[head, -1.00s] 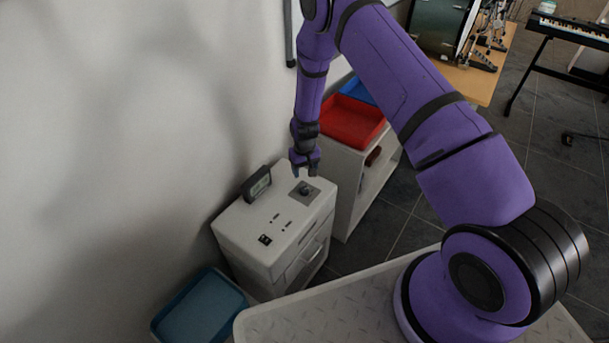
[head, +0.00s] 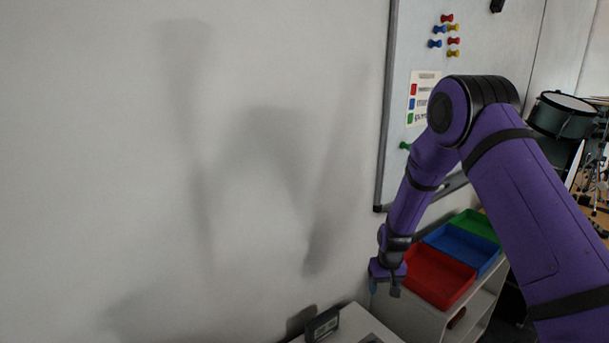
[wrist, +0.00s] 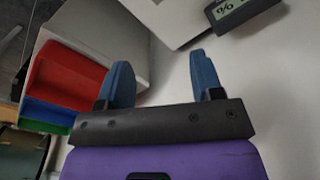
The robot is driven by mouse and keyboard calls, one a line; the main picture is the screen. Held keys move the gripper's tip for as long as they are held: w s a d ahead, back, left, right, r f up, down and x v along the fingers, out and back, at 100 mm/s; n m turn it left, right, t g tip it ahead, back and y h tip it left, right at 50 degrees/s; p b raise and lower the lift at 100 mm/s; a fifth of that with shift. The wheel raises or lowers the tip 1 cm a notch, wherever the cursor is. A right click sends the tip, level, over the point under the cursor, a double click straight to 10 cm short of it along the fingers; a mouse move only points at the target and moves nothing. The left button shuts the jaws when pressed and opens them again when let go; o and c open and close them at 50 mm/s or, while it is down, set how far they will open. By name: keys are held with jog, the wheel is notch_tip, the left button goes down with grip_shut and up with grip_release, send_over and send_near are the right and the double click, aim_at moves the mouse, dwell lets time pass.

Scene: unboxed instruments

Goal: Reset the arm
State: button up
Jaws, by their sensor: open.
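My purple arm shows in the head view, bent at the elbow, with my gripper (head: 385,287) hanging low at its end.
A white cabinet (head: 350,320) at the bottom carries a digital display (head: 322,325). A shelf unit (head: 415,318) holds red (head: 437,277), blue (head: 462,246) and green (head: 477,225) trays. A whiteboard (head: 400,70) hangs on the wall (head: 90,150). A drum (head: 562,115) stands at the right.

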jog(key=s+d+r+t, duration=0.1)
jog(key=s+r, duration=0.3)
jog(key=r, duration=0.6)
jog(key=s+d+r, duration=0.1)
jog(key=s+r, duration=0.3)
jog(key=r, duration=0.7)
jog(key=s+d+r+t, duration=0.1)
jog(key=s+r, duration=0.3)
jog(key=r, duration=0.6)
jog(key=s+d+r, duration=0.1)
jog(key=s+r, duration=0.3)
jog(key=s, duration=0.5)
jog(key=s+d+r+t, duration=0.1)
jog(key=s+r, duration=0.2)
jog(key=s, duration=0.6)
jog(key=s+d+r+m+t, duration=0.1)
jog(key=s+r, duration=0.3)
jog(key=s, duration=0.5)
jog(key=shift+d+r, duration=0.15)
jog(key=shift+r, duration=0.2)
